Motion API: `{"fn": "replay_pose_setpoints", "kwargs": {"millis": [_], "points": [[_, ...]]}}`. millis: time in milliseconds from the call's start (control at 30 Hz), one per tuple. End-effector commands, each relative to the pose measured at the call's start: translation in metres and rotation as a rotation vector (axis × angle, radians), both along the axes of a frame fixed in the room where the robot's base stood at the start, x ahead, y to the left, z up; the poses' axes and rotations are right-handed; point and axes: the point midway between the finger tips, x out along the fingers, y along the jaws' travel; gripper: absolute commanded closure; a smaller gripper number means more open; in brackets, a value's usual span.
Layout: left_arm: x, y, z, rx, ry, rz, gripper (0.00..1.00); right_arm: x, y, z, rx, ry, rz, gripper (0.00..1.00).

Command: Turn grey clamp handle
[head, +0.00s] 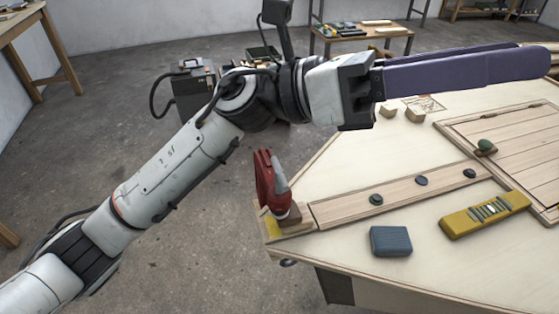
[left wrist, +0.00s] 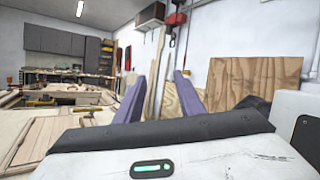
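A red clamp (head: 264,184) with a grey handle (head: 279,177) stands upright at the near left corner of the plywood table (head: 350,200). My left gripper (head: 535,56) reaches in from the left, and its long purple fingers point right, well above the table and away from the clamp. In the left wrist view the two purple fingers (left wrist: 161,92) stand apart with nothing between them, so it is open. The clamp does not show clearly in the left wrist view. My right gripper is not in view.
A wooden strip with round knobs (head: 421,181) runs from the clamp's foot. A blue-grey block (head: 390,241) and a yellow level (head: 485,214) lie in front of it. Wooden blocks (head: 415,113) and a panelled frame (head: 510,135) lie farther back. The floor left of the clamp is clear.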

Motion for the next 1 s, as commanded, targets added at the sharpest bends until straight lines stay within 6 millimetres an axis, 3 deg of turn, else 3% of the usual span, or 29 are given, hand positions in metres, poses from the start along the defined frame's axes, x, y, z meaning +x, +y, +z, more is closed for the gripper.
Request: {"fn": "replay_pose_setpoints", "kwargs": {"millis": [33,133,200,300,367,500,600,767,1000], "points": [[-0.017,-0.012,-0.018,0.124,-0.210,-0.056,0.65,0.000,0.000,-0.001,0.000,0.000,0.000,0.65],[-0.028,-0.011,-0.069,0.385,-0.586,-0.180,0.65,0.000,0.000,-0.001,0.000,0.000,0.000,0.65],[-0.016,0.008,-0.101,0.585,-0.815,-0.265,0.65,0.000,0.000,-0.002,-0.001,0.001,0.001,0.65],[0.016,0.052,-0.126,0.871,-1.060,-0.378,0.65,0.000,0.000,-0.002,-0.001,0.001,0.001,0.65],[0.037,0.083,-0.128,1.028,-1.159,-0.437,0.65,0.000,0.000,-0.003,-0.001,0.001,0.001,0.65],[0.070,0.142,-0.112,1.311,-1.273,-0.535,0.65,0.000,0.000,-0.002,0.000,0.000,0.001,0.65],[0.080,0.167,-0.101,1.422,-1.295,-0.573,0.65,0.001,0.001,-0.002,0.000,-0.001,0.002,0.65],[0.083,0.178,-0.106,1.470,-1.300,-0.593,0.65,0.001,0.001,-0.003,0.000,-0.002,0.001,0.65],[0.083,0.178,-0.149,1.464,-1.299,-0.594,0.65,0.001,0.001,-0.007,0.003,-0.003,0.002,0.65]]}}
